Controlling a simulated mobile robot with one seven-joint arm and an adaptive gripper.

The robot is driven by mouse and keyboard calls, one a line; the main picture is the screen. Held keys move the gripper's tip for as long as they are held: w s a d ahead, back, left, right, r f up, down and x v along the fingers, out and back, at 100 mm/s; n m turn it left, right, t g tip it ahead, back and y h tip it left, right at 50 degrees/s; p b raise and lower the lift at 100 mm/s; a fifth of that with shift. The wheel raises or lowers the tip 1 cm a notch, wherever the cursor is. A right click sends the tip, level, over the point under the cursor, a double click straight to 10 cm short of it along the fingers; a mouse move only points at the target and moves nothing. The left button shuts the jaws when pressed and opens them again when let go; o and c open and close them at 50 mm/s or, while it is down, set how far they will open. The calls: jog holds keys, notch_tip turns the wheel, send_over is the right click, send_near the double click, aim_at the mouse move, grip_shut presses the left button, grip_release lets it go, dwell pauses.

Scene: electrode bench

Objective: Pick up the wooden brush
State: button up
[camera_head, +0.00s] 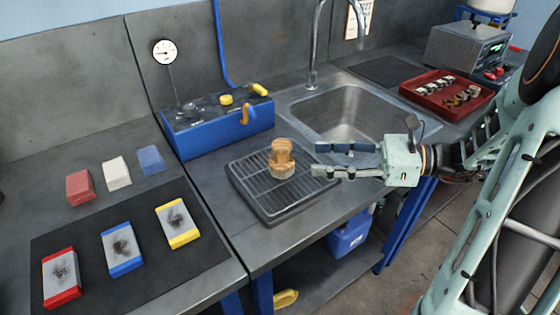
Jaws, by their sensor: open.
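The wooden brush (281,157) stands upright on a dark ribbed drip tray (253,192) on the bench. It is short and light brown, with a rounded top and a paler lower part. My gripper (318,159) reaches in from the right with its fingers pointing left. Its two fingers are apart with nothing between them. The fingertips are just to the right of the brush in the picture. I cannot tell the exact gap in depth.
A blue box (218,126) with yellow knobs stands behind the tray. A steel sink (350,112) with a tall tap is behind my gripper. A red tray (447,92) of small parts is at the back right. Colored blocks lie on and behind a black mat (88,234) at left.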

aim_at(282, 154)
jog(key=x, duration=0.7)
jog(key=b+x, duration=0.1)
jog(key=x, duration=0.1)
jog(key=shift+w+a+r, duration=0.2)
jog(key=shift+w+a, duration=0.05)
jog(key=shift+a, duration=0.1)
jog(key=shift+c, duration=0.6)
grip_shut()
jog(key=shift+r, duration=0.1)
